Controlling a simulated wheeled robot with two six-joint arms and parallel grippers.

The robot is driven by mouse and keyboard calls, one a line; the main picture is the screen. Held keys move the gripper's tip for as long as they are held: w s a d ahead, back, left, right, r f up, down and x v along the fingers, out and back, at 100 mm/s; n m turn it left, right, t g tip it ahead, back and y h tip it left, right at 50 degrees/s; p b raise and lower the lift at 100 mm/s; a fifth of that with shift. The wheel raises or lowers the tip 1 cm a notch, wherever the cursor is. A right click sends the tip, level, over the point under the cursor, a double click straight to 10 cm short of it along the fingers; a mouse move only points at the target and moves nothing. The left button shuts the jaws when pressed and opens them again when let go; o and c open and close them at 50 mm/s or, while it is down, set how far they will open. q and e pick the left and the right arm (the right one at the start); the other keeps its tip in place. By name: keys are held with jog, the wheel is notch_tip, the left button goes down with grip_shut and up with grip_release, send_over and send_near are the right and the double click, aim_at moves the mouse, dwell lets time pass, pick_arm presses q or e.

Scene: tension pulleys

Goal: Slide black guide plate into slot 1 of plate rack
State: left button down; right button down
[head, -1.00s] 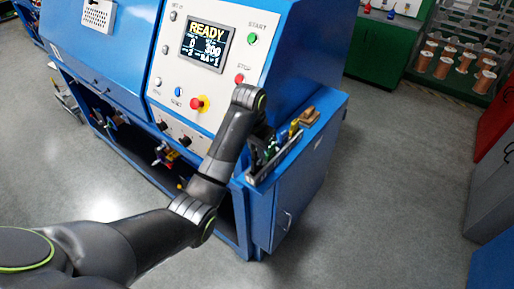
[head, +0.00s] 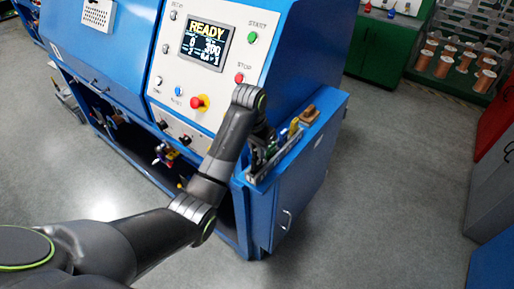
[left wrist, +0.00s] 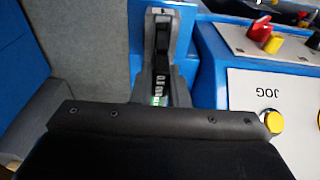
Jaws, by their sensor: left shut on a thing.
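My left gripper (left wrist: 162,18) is shut on the black guide plate (left wrist: 162,36), a narrow dark piece seen edge-on between the grey fingers in the left wrist view. In the head view my left gripper (head: 264,154) is at the top of the blue side cabinet, beside the control panel. There my arm and the clutter hide most of the plate. I cannot make out the plate rack or its slot 1 for certain in either view. My right gripper is not in view.
The blue machine has a control panel (head: 205,70) with a lit screen and a red stop knob (head: 198,103). A brown block (head: 309,115) and a yellow item (head: 294,126) sit on the side cabinet (head: 303,180). The grey floor (head: 400,190) to the right is clear.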

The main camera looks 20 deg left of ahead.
aim_at(257, 159)
pick_arm(q)
jog(key=shift+f, duration=1.65)
jog(key=shift+f, duration=0.15)
jog(key=shift+f, duration=0.3)
jog(key=shift+s, duration=0.1)
jog(key=c, duration=1.3)
grip_release()
jog(key=shift+c, duration=0.2)
